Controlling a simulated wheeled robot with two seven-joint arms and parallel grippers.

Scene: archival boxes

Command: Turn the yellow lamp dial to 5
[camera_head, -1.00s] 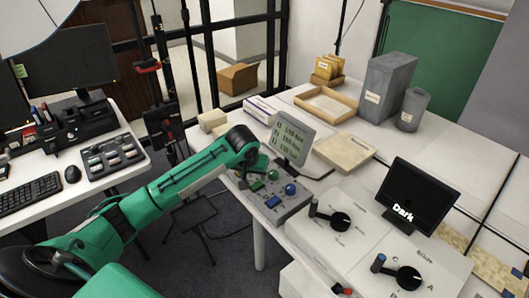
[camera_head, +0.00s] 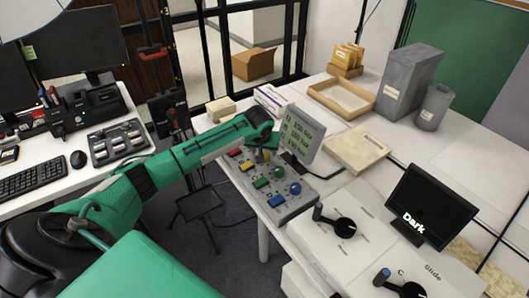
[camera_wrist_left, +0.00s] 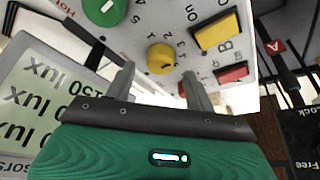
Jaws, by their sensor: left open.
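The yellow dial (camera_wrist_left: 161,58) shows in the left wrist view, on the grey control panel, with a ring of small numbers around it; I cannot read its setting. In the head view the yellow dial (camera_head: 262,156) is mostly covered by my left arm. My left gripper (camera_wrist_left: 158,72) is open, and its two fingers point at the dial from either side, apart from it as far as I can tell. A yellow button (camera_wrist_left: 215,35), a red button (camera_wrist_left: 232,72) and a green dial (camera_wrist_left: 103,10) are around it. My right gripper is in neither view.
A lux display (camera_head: 298,135) stands close behind the control panel (camera_head: 290,208). A blue dial (camera_head: 295,188) and blue button (camera_head: 277,201) sit at its near end. Black-handled knobs (camera_head: 345,227) and a "Dark" screen (camera_head: 430,205) stand to the right.

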